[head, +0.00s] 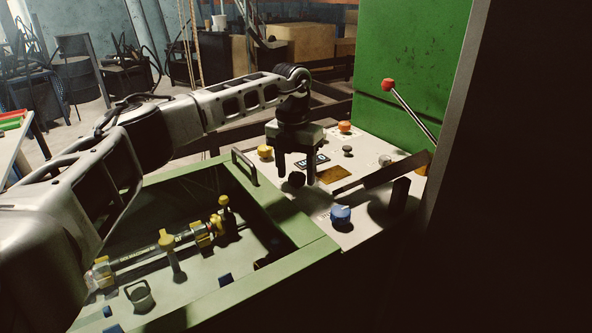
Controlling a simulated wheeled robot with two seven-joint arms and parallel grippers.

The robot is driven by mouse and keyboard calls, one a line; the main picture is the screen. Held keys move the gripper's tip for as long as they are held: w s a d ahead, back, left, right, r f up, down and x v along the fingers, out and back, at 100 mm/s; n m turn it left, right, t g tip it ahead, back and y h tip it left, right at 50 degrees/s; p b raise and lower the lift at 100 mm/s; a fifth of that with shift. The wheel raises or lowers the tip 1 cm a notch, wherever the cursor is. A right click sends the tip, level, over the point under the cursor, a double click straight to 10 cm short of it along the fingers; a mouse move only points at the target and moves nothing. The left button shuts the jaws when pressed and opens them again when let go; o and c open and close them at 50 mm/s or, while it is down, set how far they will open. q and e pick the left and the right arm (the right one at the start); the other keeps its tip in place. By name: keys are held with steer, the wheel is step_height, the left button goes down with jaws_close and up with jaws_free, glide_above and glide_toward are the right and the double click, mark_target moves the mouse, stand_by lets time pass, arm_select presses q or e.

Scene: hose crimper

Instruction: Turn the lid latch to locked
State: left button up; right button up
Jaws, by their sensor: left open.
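The green-framed lid (312,254) lies closed over a recessed bay, with a dark handle (244,167) at its far side. My left gripper (297,178) points down over the pale control panel beside the lid. Its two fingers are apart. A small dark knob (296,180) shows between the fingertips and may be the lid latch. I cannot tell whether the fingers touch it, or which way it is turned. My right gripper is not in view.
The panel carries a blue knob (341,215), a yellow knob (265,152), an orange knob (345,127), a grey knob (348,151) and a small display (314,160). A red-tipped lever (388,85) stands by the green cabinet (412,60). A dark bar (380,173) crosses the panel's right side.

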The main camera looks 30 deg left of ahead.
arm_select(q)
steer(key=shift+f, duration=0.25)
steer(key=c, duration=1)
